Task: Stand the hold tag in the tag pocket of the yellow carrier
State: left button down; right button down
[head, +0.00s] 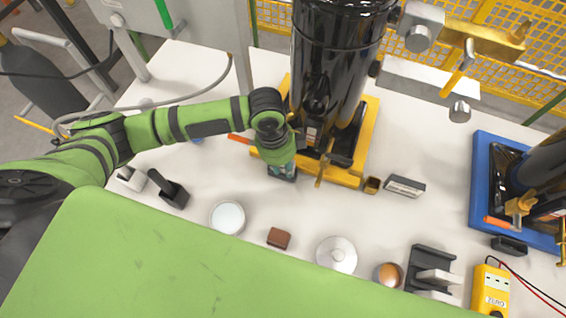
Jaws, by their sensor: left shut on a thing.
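The yellow carrier (345,178) stands on the white table under a tall black cylinder (330,70). A small open brownish-yellow holder (372,184) sits at its near right corner and looks like the tag pocket; no tag shows in it. My left gripper (283,174) points down beside the near left edge of the carrier, left of that holder. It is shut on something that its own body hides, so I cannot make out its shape. I cannot clearly identify the hold tag anywhere. My right gripper is not in view.
A dark block with a pale label (405,187) lies right of the holder. A blue carrier (482,180) stands at the right. A round white dish (228,217), a brown block (278,238), a white lid (337,254) and a yellow meter (490,290) line the near side.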

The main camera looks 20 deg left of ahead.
pick_arm(q)
jog(key=c, duration=1.1)
grip_release()
jog(key=shift+f, duration=0.1)
jog(key=r, duration=0.4)
jog(key=a+r, duration=0.1)
jog(key=r, duration=0.7)
jog(key=shift+a+r, duration=0.1)
jog(key=shift+a, duration=0.3)
jog(key=shift+s, duration=0.1)
